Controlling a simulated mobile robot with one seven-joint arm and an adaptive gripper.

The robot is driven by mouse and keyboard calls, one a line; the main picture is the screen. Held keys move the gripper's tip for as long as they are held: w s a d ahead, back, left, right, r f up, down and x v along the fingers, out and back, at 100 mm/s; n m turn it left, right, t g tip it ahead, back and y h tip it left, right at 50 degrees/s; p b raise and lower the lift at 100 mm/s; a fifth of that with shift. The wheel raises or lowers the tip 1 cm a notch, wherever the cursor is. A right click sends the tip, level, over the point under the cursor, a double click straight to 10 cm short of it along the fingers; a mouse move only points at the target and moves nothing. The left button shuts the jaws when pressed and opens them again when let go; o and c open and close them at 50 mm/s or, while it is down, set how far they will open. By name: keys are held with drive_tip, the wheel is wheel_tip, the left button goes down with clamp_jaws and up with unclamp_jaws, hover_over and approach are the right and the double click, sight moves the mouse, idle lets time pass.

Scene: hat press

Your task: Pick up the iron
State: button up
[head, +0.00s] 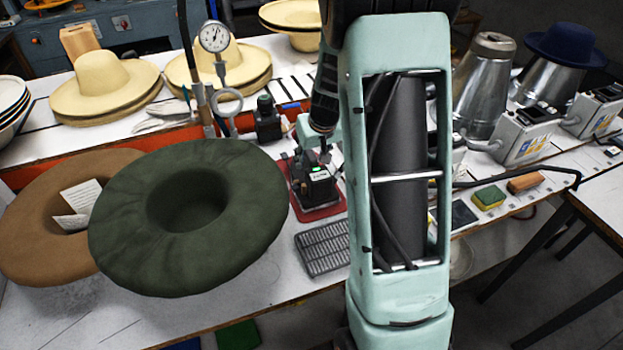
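A dark, boxy device with a small green display, which looks like the iron (318,186), sits on a red pad (322,213) near the middle of the table. The dark end of my arm reaches down just above it, and my gripper (321,156) appears to be at or just over its top. The fingers are small and dark against the device, so I cannot tell whether they are open, shut or touching it. My teal column hides the area to the right of the device.
A large green felt hat (250,225) and a brown one (35,240) lie at the left front. A dark grid rack (322,248) lies in front of the pad. A dial gauge (214,37) on a stand and straw hats (100,85) are behind. Metal hat forms (484,85) stand at right.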

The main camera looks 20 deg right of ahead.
clamp_jaws()
drive_tip(key=shift+w+d+r, duration=0.1)
drive_tip(key=shift+w+r, duration=0.1)
drive_tip(key=shift+r, duration=0.1)
